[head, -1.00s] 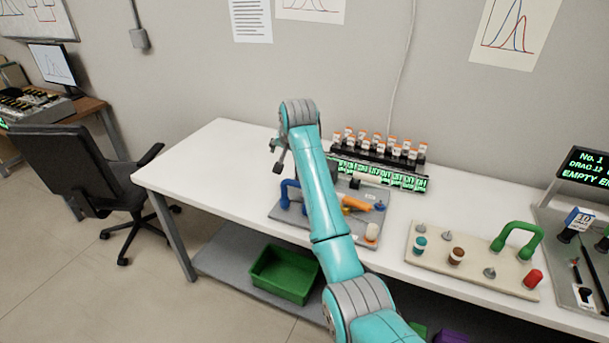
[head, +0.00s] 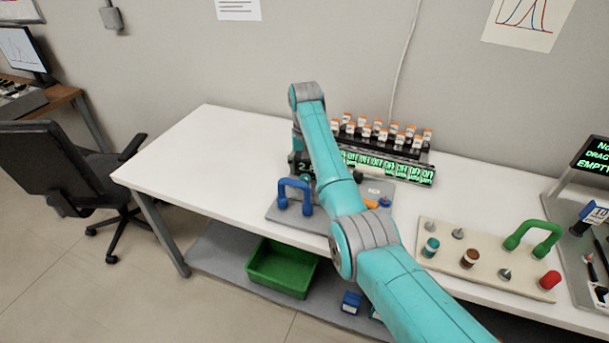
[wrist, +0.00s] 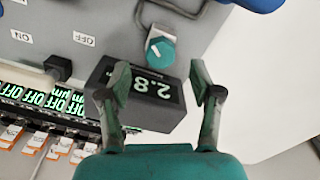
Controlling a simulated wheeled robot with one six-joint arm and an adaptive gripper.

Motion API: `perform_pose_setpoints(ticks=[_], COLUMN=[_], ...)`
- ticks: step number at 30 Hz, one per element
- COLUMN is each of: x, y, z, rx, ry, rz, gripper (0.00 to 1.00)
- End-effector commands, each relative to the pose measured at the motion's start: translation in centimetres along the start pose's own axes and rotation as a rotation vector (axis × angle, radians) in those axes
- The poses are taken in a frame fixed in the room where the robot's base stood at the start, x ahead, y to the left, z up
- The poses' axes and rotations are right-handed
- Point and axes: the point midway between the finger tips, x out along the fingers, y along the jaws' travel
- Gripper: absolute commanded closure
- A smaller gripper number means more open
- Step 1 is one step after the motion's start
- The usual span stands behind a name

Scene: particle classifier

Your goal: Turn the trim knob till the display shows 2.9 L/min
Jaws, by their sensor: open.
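The trim knob (wrist: 160,50) is a round teal cap with a pale pointer mark, on the grey panel (wrist: 100,20) in the wrist view. The dark display box (wrist: 172,113) beside it is upside down there and appears to read 2.8. My gripper (wrist: 160,80) is open and empty. Its two fingers show in front of the display box, spread to either side of the knob's line, with the knob beyond the tips. I cannot tell the exact gap to the knob. In the head view my arm hides the gripper and knob; the grey panel (head: 330,222) shows around it.
A blue handle (head: 294,192) stands on the panel's left. A rack of orange-capped vials (head: 385,133) with green lit labels is behind. A beige board (head: 435,262) with a green handle (head: 533,236) is to the right. The white table's left part (head: 200,150) is clear.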

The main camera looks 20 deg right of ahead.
Motion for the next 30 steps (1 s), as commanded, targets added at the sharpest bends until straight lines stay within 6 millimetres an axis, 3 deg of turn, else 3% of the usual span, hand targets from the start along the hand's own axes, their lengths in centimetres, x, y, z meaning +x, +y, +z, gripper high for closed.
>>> perform_pose_setpoints(ticks=[3, 9, 20, 27, 30], x=[1.8, 3.6, 4.0, 4.0, 4.0], y=[0.0, 0.0, 0.0, 0.0, 0.0], z=[0.0, 0.0, 0.0, 0.0, 0.0], rx=[0.000, 0.000, 0.001, 0.001, 0.000], ry=[-0.001, 0.001, 0.002, 0.002, 0.002], rz=[0.000, 0.000, 0.000, 0.000, 0.000], gripper=[0.36, 0.36, 0.36, 0.96, 0.96])
